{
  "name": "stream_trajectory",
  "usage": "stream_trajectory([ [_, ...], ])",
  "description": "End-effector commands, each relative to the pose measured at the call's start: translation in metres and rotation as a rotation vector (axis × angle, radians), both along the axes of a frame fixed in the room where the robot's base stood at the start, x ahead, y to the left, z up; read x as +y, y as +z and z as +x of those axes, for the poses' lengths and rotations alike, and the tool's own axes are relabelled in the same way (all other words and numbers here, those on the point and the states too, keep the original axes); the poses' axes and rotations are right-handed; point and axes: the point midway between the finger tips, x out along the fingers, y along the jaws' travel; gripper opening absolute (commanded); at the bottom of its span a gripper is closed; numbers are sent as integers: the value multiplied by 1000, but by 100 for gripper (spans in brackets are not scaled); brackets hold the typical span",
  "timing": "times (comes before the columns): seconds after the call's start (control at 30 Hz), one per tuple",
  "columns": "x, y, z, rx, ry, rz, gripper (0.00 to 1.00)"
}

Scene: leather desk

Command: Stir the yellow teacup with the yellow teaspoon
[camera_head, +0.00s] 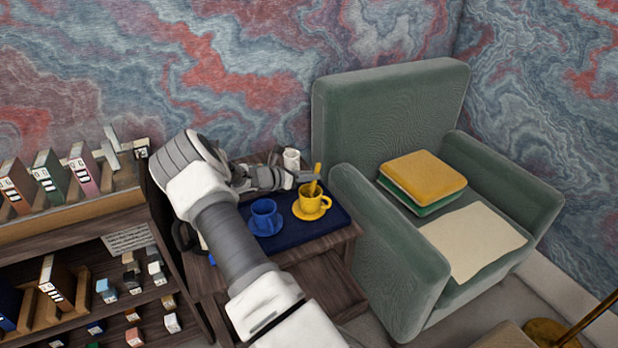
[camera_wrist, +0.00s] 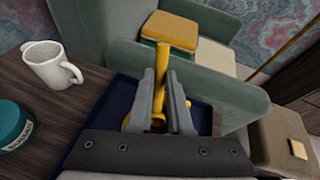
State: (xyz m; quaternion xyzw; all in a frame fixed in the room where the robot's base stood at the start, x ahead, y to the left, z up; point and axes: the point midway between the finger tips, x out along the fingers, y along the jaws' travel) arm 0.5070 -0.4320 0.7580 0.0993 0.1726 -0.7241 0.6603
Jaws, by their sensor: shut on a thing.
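The yellow teacup (camera_head: 310,202) stands on a yellow saucer (camera_head: 312,214) on a dark blue tray (camera_head: 335,219). My gripper (camera_head: 312,177) is shut on the yellow teaspoon (camera_head: 317,170), just above the cup. The teaspoon is upright, and its lower end appears to reach into the cup; its bowl is hidden. In the wrist view the teaspoon (camera_wrist: 161,62) stands between my two fingers (camera_wrist: 163,95). Only a little yellow of the cup (camera_wrist: 157,126) shows below, mostly hidden by the fingers.
A blue cup (camera_head: 264,216) on a blue saucer stands left of the yellow cup. A white mug (camera_head: 291,158) stands behind. A teal container (camera_wrist: 12,126) shows in the wrist view. A green armchair (camera_head: 345,215) is close on the right, and a shelf (camera_head: 120,228) is on the left.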

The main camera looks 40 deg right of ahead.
Motion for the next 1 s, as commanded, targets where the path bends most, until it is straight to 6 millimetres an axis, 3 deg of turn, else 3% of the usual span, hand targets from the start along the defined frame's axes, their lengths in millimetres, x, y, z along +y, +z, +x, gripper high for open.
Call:
stream_trajectory([
  [0.7,-22,56,5,-2,-1,0,0],
  [1.0,-24,58,5,-1,0,0,0],
])
